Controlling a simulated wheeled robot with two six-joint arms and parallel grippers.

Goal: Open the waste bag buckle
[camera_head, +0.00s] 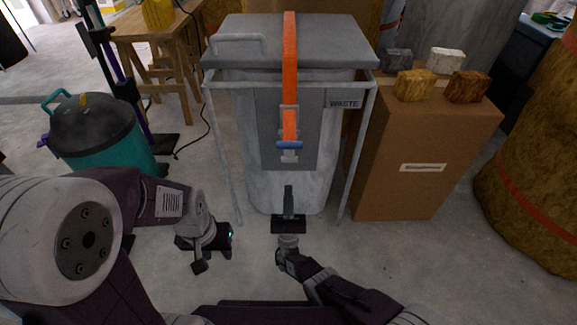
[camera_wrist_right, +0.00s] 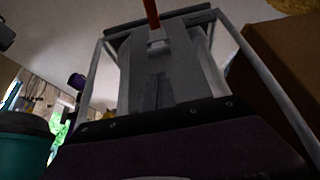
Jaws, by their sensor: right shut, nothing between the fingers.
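A grey waste bin (camera_head: 240,45) with a lid stands in a pale tube frame. An orange strap (camera_head: 290,70) runs over the lid and down the front. The buckle (camera_head: 289,145), with a blue bar and grey metal parts, sits at the strap's lower end against a grey front panel. In the right wrist view the buckle (camera_wrist_right: 157,42) is above the fingers. My right gripper (camera_head: 288,190) is shut and empty, below the buckle and apart from it. My left gripper (camera_head: 216,248) hangs low at the left, away from the bin; its finger gap is unclear.
A cardboard box (camera_head: 400,190) with several small blocks on top stands right of the bin. A teal drum (camera_head: 115,145) with a dark lid is at the left. A wooden trestle (camera_head: 150,45) stands behind. The floor before the bin is clear.

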